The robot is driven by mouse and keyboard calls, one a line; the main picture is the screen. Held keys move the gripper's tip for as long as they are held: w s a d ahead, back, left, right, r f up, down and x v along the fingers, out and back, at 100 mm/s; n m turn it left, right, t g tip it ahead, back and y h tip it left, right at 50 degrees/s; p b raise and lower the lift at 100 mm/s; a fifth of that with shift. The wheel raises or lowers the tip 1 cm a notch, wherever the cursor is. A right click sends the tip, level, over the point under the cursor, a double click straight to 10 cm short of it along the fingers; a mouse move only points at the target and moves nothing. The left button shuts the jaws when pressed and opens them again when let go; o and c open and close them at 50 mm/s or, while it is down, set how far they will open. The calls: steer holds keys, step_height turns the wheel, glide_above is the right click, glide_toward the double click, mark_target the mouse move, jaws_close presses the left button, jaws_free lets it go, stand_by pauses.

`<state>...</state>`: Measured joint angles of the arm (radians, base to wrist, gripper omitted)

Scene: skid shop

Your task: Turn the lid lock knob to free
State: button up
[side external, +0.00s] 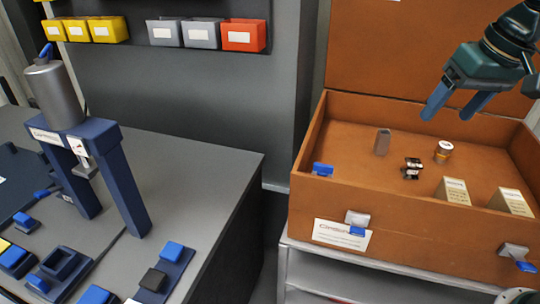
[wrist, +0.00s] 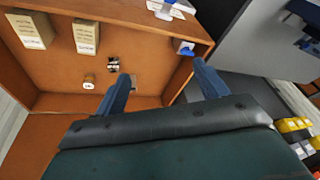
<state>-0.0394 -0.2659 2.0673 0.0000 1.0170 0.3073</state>
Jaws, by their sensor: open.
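A brown crate (side external: 305,150) stands open, its lid (side external: 425,50) raised at the back. A small blue knob-like part (side external: 322,169) sits at the crate's left end, near the front corner; it also shows in the wrist view (wrist: 185,47). I cannot tell for certain that it is the lid lock knob, nor read its setting. Two latches with blue tabs, a left one (side external: 357,219) and a right one (side external: 514,252), are on the crate's front. My gripper (side external: 452,108) is open and empty above the crate's back right part, apart from the blue part.
Inside the crate are a grey-brown block (side external: 382,141), a small black part (side external: 411,168), a labelled jar (side external: 443,151) and two labelled tan blocks (side external: 453,190) (side external: 510,201). A grey bench (side external: 210,170) with a blue press (side external: 128,180) stands at left. Air above the crate's left half is clear.

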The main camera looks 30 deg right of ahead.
steer(key=w+a+f+m+g, duration=0.2)
steer(key=w+f+m, duration=0.1)
steer(key=w, duration=1.1)
steer(key=m+g, duration=0.2)
steer(key=m, duration=0.1)
glide_above(324, 165)
step_height(324, 165, down, 10)
steer(key=shift+w+f, duration=0.1)
steer(key=shift+f, duration=0.05)
step_height(324, 165, down, 14)
steer(key=shift+r, duration=0.15)
steer(key=c, duration=1)
